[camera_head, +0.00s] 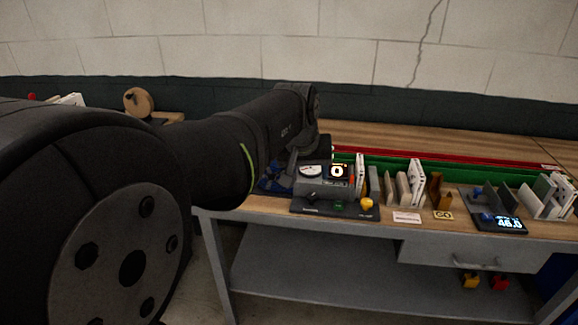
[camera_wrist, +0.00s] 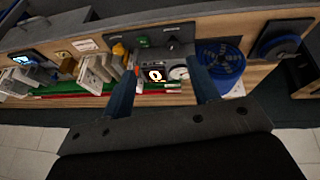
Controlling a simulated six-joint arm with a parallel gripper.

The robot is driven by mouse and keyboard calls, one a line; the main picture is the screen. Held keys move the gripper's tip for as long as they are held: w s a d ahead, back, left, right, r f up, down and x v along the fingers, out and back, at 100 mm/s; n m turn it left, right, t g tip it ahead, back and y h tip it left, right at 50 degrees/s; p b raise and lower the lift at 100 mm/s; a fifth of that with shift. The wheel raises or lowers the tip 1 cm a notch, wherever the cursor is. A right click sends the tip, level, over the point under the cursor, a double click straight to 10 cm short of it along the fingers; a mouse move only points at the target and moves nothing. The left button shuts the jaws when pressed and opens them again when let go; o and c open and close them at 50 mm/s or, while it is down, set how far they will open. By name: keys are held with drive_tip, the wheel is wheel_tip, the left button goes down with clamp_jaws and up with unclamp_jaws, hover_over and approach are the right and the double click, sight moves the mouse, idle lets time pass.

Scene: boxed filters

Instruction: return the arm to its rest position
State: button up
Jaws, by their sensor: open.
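My arm (camera_head: 240,135) reaches from the left foreground across to the bench. In the wrist view my gripper (camera_wrist: 161,72) has its two dark blue fingers spread wide apart. Nothing is held between them. Beyond the fingertips is a grey device with a round dial (camera_wrist: 179,73) and a small lit display (camera_wrist: 156,75). In the head view the same device (camera_head: 325,187) stands just right of the arm's end. The fingers are hard to make out in the head view.
The wooden bench (camera_head: 345,132) holds green and red rails, upright white and brown boxes (camera_head: 410,183), and a scale (camera_head: 500,221) showing 46.0. A blue round reel (camera_wrist: 222,65) lies beside the device. A drawer (camera_head: 478,255) is below. A cracked block wall stands behind.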

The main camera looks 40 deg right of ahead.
drive_tip(key=shift+a, duration=0.25)
drive_tip(key=shift+d, duration=0.1)
idle(0.3)
drive_tip(key=s+d+f, duration=0.1)
drive_tip(key=d+f, duration=0.2)
drive_tip(key=d, duration=0.6)
drive_tip(key=s+d+f+m+g, duration=0.1)
drive_tip(key=d+f, duration=0.2)
drive_tip(key=d, duration=0.6)
drive_tip(key=shift+d+f, duration=0.25)
drive_tip(key=shift+f, duration=0.1)
